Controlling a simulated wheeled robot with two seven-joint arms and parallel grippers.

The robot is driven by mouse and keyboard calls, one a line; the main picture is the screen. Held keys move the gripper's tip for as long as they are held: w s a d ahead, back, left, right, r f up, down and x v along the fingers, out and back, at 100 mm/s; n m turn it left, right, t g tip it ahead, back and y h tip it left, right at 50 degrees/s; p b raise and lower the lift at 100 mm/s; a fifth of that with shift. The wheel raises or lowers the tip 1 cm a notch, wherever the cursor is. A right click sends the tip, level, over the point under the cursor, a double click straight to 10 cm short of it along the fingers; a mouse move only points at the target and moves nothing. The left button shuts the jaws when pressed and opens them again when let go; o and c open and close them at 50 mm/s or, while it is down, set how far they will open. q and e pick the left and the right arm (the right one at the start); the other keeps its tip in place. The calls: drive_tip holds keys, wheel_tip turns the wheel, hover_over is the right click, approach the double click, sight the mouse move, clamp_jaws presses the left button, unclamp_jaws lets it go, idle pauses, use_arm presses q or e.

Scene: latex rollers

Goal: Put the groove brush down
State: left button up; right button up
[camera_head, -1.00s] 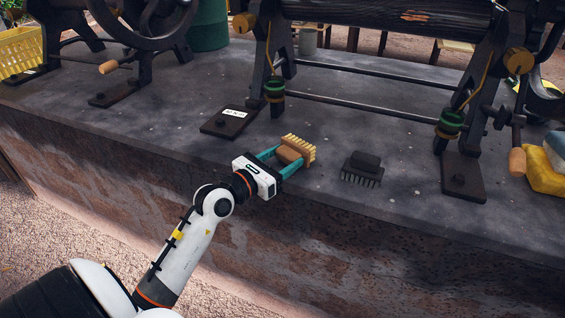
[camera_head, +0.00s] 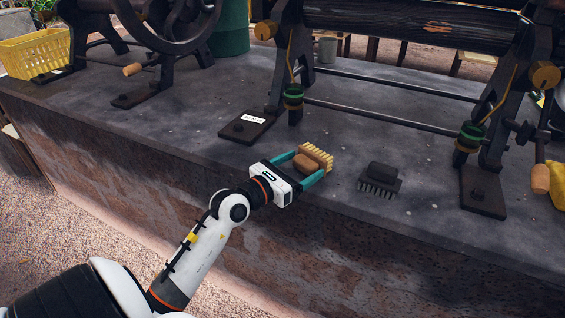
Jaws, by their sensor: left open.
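The groove brush (camera_head: 315,157), with a wooden back and pale yellow bristles, lies on the grey stone ledge (camera_head: 225,105) near its front edge. Its bristles face away to the upper right. My left gripper (camera_head: 303,167) is open, with its teal fingers on either side of the brush's wooden back. I cannot tell whether either finger touches it. My right gripper is not in view.
A dark brush (camera_head: 380,178) lies on the ledge to the right. Behind stands the roller machine (camera_head: 410,25) with dark feet (camera_head: 482,192). A yellow crate (camera_head: 35,52) is at the far left. Bare ledge lies between the two brushes.

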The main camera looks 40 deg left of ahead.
use_arm(q)
drive_tip(key=s, duration=0.5)
drive_tip(key=shift+a+f, duration=0.15)
drive_tip(key=shift+a, duration=0.25)
drive_tip(key=b, duration=0.1)
approach(300, 168)
drive_tip(key=s, duration=0.2)
wheel_tip(300, 168, down, 20)
drive_tip(key=a+n+g+y, duration=0.2)
drive_tip(key=n+g+y, duration=0.5)
drive_tip(key=n, duration=2.2)
drive_tip(key=s+d+f+n+g+h, duration=0.2)
drive_tip(key=s+d+f, duration=0.4)
drive_tip(key=d+f, duration=0.3)
drive_tip(key=s+d+f+n+g+h, duration=0.2)
drive_tip(key=s+d+f+n+g, duration=0.2)
drive_tip(key=d+f, duration=0.5)
drive_tip(key=s+f+g, duration=0.1)
drive_tip(key=s+g, duration=0.1)
drive_tip(key=s, duration=0.1)
drive_tip(key=shift+s+n, duration=0.3)
drive_tip(key=shift+n, duration=0.1)
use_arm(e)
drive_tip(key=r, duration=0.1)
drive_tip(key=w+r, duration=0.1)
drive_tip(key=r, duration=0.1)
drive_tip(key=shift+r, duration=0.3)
